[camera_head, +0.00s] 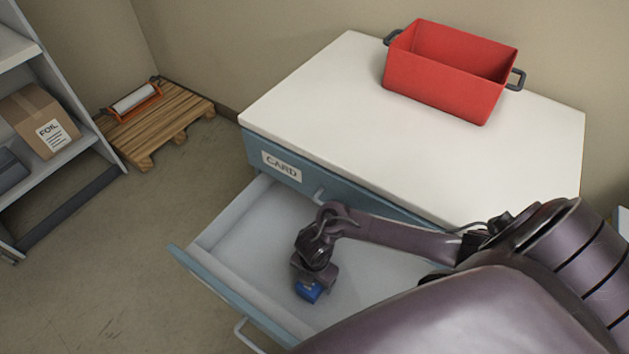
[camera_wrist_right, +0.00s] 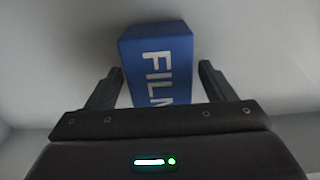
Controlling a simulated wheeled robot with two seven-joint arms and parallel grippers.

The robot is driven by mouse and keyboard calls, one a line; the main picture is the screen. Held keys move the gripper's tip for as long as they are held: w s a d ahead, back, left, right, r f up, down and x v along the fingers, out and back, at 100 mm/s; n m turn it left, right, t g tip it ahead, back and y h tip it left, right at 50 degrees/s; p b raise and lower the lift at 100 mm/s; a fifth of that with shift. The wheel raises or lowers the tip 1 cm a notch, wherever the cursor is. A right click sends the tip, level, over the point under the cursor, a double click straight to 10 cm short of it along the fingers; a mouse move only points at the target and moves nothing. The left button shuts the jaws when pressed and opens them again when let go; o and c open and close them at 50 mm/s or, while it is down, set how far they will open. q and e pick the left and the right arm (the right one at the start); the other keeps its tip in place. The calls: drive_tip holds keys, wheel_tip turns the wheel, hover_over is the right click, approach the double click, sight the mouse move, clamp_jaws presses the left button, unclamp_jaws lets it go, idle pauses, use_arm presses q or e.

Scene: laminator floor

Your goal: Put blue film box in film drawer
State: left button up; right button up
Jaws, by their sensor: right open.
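The blue film box (camera_head: 309,292) is inside the open drawer (camera_head: 238,235), below my right gripper (camera_head: 308,281). In the right wrist view the box (camera_wrist_right: 160,60) shows white "FILM" lettering and stands between the two fingers of the right gripper (camera_wrist_right: 160,90). The fingers are apart, with a gap visible on each side of the box. The box appears to rest on the pale drawer floor. The open drawer's own label is not visible. My left gripper is not in view.
A cabinet with a white top (camera_head: 350,110) has a closed drawer labelled "CARD" (camera_head: 281,165) above the open one. A red bin (camera_head: 445,85) stands on top. A pallet (camera_head: 160,125) and a shelf with a foil carton (camera_head: 42,120) are at the left.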

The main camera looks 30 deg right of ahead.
wheel_tip(320, 180, up, 11)
drive_tip(key=p, duration=0.4)
drive_tip(key=shift+f, duration=0.1)
